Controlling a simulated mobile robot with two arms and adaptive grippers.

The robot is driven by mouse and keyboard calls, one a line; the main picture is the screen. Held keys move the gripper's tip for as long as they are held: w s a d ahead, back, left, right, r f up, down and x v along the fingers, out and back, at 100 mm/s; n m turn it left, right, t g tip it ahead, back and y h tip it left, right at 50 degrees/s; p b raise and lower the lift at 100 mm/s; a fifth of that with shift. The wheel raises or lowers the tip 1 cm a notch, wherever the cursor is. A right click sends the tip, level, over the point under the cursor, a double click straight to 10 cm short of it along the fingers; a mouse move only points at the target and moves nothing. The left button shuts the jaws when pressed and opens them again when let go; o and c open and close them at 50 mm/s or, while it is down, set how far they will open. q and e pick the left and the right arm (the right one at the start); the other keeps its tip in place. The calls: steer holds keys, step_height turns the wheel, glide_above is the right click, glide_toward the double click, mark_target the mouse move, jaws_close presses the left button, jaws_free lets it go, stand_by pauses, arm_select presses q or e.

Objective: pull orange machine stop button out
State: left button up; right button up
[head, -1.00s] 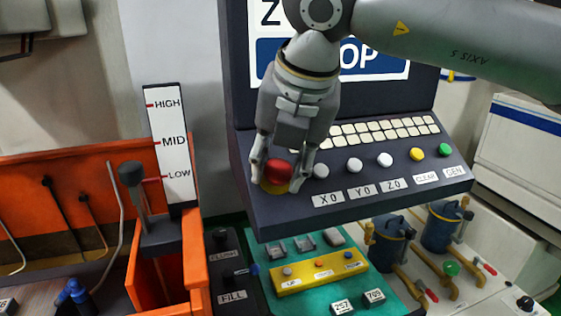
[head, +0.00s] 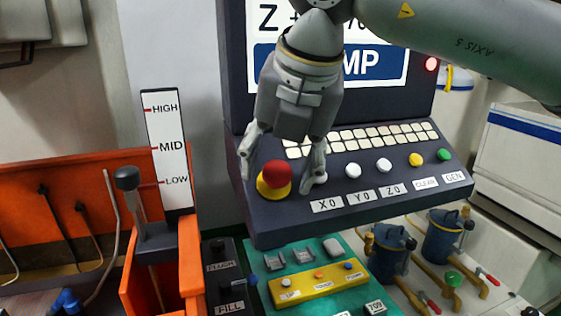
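The machine stop button has a red cap (head: 277,174) on a yellow base (head: 274,190), at the left end of the dark control panel (head: 390,205) in the head view. The cap stands clearly above the base. My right gripper (head: 282,179) hangs over the button from above. Its fingers are spread apart, one on each side of the cap, with visible gaps to it. The right finger rests on or just above the panel face. My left gripper is not in view.
White knobs (head: 384,166), a yellow knob (head: 415,160) and a green knob (head: 445,154) line the panel to the right. The screen (head: 380,66) stands behind. A level lever (head: 127,178) and an orange tank (head: 70,205) are at the left.

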steer(key=shift+w, duration=0.1)
steer(key=shift+r, duration=0.2)
steer(key=v, duration=1.1)
steer(key=shift+s+r, duration=0.2)
steer(key=shift+r, duration=0.05)
